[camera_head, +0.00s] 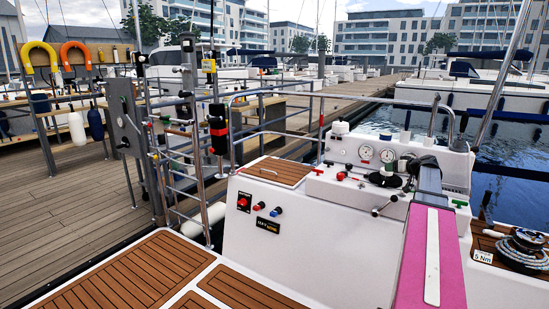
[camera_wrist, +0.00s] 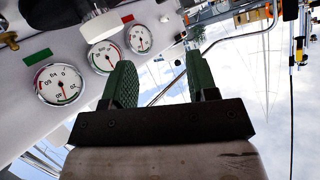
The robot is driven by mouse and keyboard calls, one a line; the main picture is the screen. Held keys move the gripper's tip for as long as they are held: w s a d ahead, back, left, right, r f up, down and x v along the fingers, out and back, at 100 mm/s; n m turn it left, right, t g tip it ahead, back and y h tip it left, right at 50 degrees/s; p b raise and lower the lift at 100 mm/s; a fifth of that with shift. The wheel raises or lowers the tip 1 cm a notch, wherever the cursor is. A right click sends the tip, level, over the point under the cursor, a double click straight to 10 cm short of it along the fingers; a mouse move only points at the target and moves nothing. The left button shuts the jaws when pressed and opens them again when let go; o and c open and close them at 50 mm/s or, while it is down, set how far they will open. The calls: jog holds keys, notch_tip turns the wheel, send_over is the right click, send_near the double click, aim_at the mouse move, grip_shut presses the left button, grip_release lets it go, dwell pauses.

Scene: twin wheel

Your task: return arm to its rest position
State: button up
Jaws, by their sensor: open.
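My gripper (camera_wrist: 160,68) is open and empty in the wrist view. Its two green ridged fingers stand apart on a dark bar, with sky and a thin rail seen between them. The wrist picture is turned over, with sky in its lower part. Beside the left finger are round white gauges (camera_wrist: 58,84) on a pale panel. In the head view, what looks like my pink and grey arm (camera_head: 412,265) reaches from the lower right over the white console (camera_head: 295,247). My fingertips cannot be made out there.
The console carries gauges (camera_head: 366,152), knobs and levers close around the arm. A metal rail (camera_head: 312,95) runs behind it. A winch with blue rope (camera_head: 524,250) is at the right. A rack of fittings (camera_head: 186,140) stands left of the console. Wooden deck (camera_head: 150,272) lies in front.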

jog(key=s+a+f+g, duration=0.2)
jog(key=s+a+f, duration=0.1)
jog(key=a+f, duration=0.3)
jog(key=s+a+f+g, duration=0.25)
jog(key=a+f, duration=0.25)
jog(key=a, duration=0.3)
jog(key=s+a+f+g+h, duration=0.2)
jog(key=s+a+f, duration=0.3)
jog(key=s+a, duration=0.2)
jog(key=s+a+f+m+g+h, duration=0.1)
jog(key=s+a+f+g+h, duration=0.1)
jog(key=s+a+f, duration=0.4)
jog(key=s+a+f+m+g+h, duration=0.1)
jog(key=s+a+f+g, duration=0.2)
jog(key=s, duration=1)
jog(key=a+f, duration=0.3)
jog(key=a, duration=0.2)
jog(key=shift+h, duration=0.4)
jog(key=shift+a, duration=0.1)
